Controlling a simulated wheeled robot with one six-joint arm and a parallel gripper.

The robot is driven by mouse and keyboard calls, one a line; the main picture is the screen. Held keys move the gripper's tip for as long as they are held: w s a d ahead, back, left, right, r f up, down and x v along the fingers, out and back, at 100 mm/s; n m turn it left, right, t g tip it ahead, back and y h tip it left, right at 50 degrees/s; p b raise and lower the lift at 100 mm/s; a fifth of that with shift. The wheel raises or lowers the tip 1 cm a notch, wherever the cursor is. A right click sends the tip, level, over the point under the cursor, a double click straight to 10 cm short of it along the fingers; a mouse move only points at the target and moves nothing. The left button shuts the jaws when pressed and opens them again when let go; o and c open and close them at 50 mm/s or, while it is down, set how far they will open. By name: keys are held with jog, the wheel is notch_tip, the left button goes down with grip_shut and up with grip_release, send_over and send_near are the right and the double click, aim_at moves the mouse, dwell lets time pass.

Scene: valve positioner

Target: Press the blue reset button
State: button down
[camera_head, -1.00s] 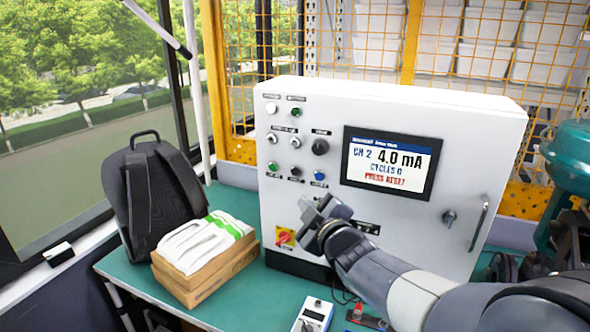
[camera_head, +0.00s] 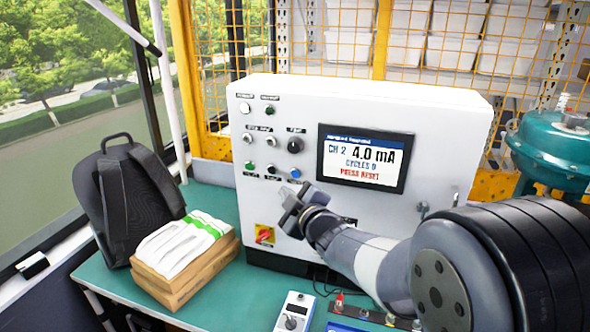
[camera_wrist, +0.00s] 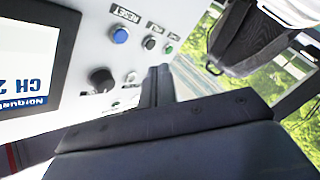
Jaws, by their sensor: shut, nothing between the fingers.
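The blue reset button (camera_head: 295,172) is on the front of the white control cabinet (camera_head: 275,215), at the right end of the lower button row. In the wrist view the blue button (camera_wrist: 120,36) sits under a RESET label. My gripper (camera_head: 287,202) is in front of the panel, just below the button in the head view, with its fingers shut and empty. In the wrist view the shut fingers (camera_wrist: 160,74) are to the lower right of the button. The gap between the fingers and the panel is hard to judge. The screen (camera_head: 362,158) reads "CH 2 4.0 mA", "CYCLES 0", "PRESS RESET".
A black knob (camera_head: 295,145) and other buttons surround the blue one. A red rotary switch (camera_head: 264,235) on a yellow plate is below left. A backpack (camera_head: 125,200) and gloves on a box (camera_head: 185,245) stand left. A handheld device (camera_head: 294,312) lies in front; a teal actuator (camera_head: 555,145) is right.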

aim_at(296, 174)
jog(key=shift+w+d+p, duration=0.2)
jog(key=shift+w+d, duration=0.1)
jog(key=shift+w, duration=0.5)
jog(key=shift+w+d+p, duration=0.25)
jog(key=shift+w+d, duration=0.1)
jog(key=shift+w, duration=0.4)
jog(key=shift+w+d+p, duration=0.2)
jog(key=shift+w+d, duration=0.1)
jog(key=shift+w, duration=0.5)
jog(key=shift+w+d, duration=0.15)
jog(key=shift+w, duration=0.25)
jog(key=shift+w+d, duration=0.15)
jog(key=shift+w, duration=0.2)
dwell(0.7)
jog(key=shift+s, duration=0.1)
jog(key=shift+s+a+f+b, duration=0.1)
jog(key=shift+s+a+b, duration=0.1)
jog(key=shift+s+b, duration=0.2)
jog(key=shift+s+a, duration=0.1)
jog(key=shift+s, duration=0.15)
